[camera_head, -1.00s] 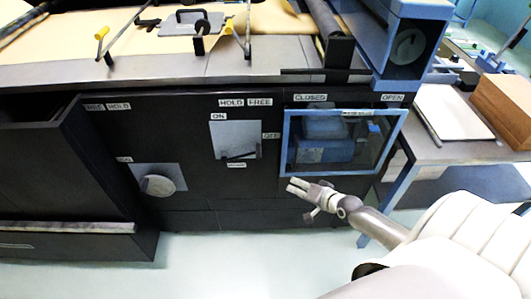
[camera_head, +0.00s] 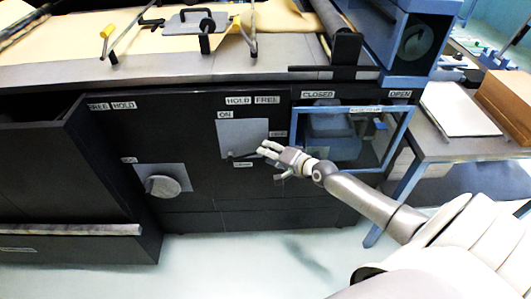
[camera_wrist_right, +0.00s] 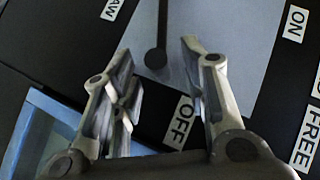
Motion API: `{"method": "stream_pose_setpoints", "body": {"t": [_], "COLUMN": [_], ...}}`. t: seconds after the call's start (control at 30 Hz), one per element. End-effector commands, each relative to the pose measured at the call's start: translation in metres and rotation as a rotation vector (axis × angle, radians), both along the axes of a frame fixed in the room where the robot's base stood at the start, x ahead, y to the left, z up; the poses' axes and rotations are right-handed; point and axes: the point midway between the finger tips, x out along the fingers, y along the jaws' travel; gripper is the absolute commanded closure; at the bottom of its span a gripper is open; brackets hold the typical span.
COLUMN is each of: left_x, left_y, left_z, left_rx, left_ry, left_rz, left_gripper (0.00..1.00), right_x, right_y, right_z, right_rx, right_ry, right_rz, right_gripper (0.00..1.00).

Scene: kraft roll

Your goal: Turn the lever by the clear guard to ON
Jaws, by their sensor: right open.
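The dark lever (camera_head: 243,155) lies almost level across the lower part of a grey plate (camera_head: 240,133), with an ON label (camera_head: 225,115) above and an OFF label (camera_head: 277,134) at the right. In the right wrist view the lever's round end (camera_wrist_right: 155,58) shows between the fingertips, nearer OFF than ON. My right gripper (camera_head: 264,149) is open at the lever's right end; it also shows in the wrist view (camera_wrist_right: 157,52). I cannot tell if it touches. The clear guard (camera_head: 398,140) in a blue frame is right of the plate, partly behind my gripper. My left gripper is not in view.
A round grey knob (camera_head: 162,187) on another plate is at the lower left. The machine's top (camera_head: 200,68) overhangs the panel. A side table (camera_head: 455,152) with a box (camera_head: 505,100) stands at right. The floor before the panel is clear.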

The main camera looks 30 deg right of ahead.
Motion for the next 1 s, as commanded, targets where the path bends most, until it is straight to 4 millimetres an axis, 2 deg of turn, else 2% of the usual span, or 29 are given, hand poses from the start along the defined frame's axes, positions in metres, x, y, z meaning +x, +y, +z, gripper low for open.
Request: {"method": "stream_pose_setpoints", "body": {"t": [0.23, 0.63, 0.93, 1.0], "left_x": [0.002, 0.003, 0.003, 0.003], "left_y": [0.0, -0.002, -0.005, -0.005], "left_z": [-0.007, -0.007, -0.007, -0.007], "left_rx": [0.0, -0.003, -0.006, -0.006], "left_ry": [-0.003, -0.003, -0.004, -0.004], "left_rz": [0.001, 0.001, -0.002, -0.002], "left_gripper": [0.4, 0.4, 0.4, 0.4], "right_x": [0.021, 0.025, 0.025, 0.025], "right_y": [0.003, 0.004, 0.004, 0.004], "right_z": [-0.009, -0.01, -0.01, -0.01], "right_rx": [0.0, 0.0, 0.0, -0.001], "right_ry": [-0.001, 0.0, 0.0, 0.001], "right_rz": [0.0, 0.0, 0.0, 0.0], "right_gripper": [0.6, 0.6, 0.98, 1.0]}}
